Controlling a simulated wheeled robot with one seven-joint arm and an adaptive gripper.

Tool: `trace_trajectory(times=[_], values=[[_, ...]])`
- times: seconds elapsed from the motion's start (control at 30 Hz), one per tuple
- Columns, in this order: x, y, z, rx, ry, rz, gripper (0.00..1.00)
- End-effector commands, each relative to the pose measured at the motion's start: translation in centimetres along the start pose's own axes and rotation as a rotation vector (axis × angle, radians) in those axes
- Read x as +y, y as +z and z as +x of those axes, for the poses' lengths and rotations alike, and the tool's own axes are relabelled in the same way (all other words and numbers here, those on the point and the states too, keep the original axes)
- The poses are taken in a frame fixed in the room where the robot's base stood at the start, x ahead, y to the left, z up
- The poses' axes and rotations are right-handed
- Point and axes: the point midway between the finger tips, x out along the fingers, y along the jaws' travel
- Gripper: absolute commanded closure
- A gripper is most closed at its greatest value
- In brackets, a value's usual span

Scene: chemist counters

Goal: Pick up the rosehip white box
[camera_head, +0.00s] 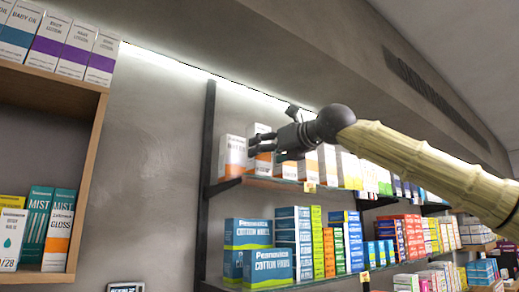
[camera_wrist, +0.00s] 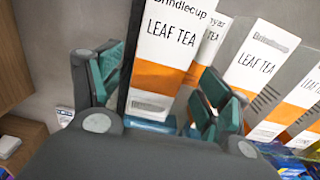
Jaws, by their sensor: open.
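No label reading "rosehip" is legible in either view. White-and-orange tea boxes stand upright on the upper glass shelf (camera_head: 262,182). In the wrist view the nearest one, a "Brindlecup Leaf Tea" box (camera_wrist: 172,42), shows between my fingers, with more tea boxes (camera_wrist: 255,72) to its right. My gripper (camera_head: 262,143) is open in front of this row in the head view, and its spread fingers show in the wrist view (camera_wrist: 160,88). I cannot tell whether either finger touches the box. A white box with a drop mark (camera_head: 10,235) stands in the wooden shelf at the left.
A wooden shelf unit (camera_head: 95,165) is at the left, with white-and-purple boxes (camera_head: 75,50) on top and green boxes (camera_head: 37,215) inside. Below the glass shelf stand blue cotton boxes (camera_head: 268,268) and several coloured boxes. A dark upright post (camera_head: 207,150) borders the glass shelf.

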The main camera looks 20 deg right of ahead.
Motion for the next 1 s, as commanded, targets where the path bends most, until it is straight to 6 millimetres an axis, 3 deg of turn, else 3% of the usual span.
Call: trace_trajectory(times=[0.33, 0.63, 0.9, 1.0], values=[[0.0, 0.0, 3.7, 0.002, 0.0, 0.0, 0.23], [0.1, -0.2, 4.1, 0.0, 0.0, -0.001, 0.23], [0.0, -0.2, 4.1, 0.0, 0.0, -0.001, 0.72], [0.0, -0.2, 4.1, 0.0, 0.0, -0.001, 0.75]])
